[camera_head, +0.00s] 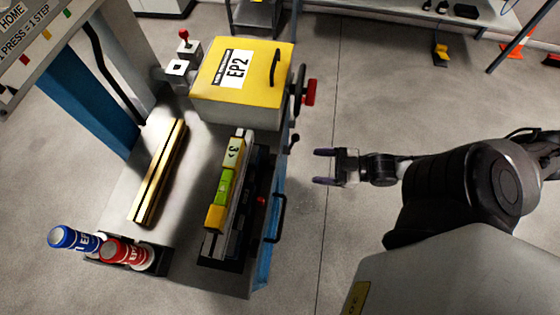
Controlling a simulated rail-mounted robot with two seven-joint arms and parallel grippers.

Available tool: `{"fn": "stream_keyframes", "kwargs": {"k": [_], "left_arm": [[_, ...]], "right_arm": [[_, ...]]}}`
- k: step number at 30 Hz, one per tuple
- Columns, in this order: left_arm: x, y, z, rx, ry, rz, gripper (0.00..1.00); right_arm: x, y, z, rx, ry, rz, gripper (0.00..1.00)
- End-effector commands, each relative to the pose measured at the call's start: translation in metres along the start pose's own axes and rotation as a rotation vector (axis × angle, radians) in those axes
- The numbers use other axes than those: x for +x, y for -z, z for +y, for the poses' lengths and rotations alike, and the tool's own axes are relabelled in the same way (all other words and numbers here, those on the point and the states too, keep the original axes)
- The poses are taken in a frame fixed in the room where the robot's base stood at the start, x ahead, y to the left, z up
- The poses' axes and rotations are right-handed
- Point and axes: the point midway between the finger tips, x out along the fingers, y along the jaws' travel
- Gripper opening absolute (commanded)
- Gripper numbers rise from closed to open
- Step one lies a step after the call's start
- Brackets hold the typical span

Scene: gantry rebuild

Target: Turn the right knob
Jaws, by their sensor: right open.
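A black handwheel (298,90) with a red knob (310,92) sticks out from the right side of the yellow EP2 box (258,84) on the workbench. A small dark knob or lever (293,141) shows below it on the bench's right side. I cannot tell for certain which one is the right knob. My right gripper (323,167) is open and empty over the floor, to the right of the bench. Its fingers point left. It is apart from the handwheel, below and slightly right of it in the picture. My left gripper is not in view.
The bench top (190,200) holds a brass-coloured bar (158,172), a rail with yellow and green blocks (226,186), and blue (75,239) and red (124,252) bottles. A black handle (279,218) protrudes from the blue right side.

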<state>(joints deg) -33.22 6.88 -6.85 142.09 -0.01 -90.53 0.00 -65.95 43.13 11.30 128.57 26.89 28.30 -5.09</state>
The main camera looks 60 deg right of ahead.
Motion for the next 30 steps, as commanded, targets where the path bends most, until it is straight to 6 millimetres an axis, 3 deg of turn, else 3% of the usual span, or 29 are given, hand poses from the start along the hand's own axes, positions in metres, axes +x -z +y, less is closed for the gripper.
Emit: {"fn": "stream_keyframes", "kwargs": {"k": [6,15,22,30], "left_arm": [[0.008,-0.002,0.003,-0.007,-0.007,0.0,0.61],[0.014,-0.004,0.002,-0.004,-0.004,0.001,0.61],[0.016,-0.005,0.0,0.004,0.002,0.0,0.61],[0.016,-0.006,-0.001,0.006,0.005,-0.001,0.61]], "right_arm": [[0.042,-0.001,0.001,-0.002,-0.002,0.005,0.69],[0.084,0.0,0.0,-0.001,0.0,0.003,0.69],[0.102,-0.001,0.0,-0.002,-0.001,0.0,0.69],[0.11,0.0,0.0,-0.001,0.0,-0.001,0.69]]}}
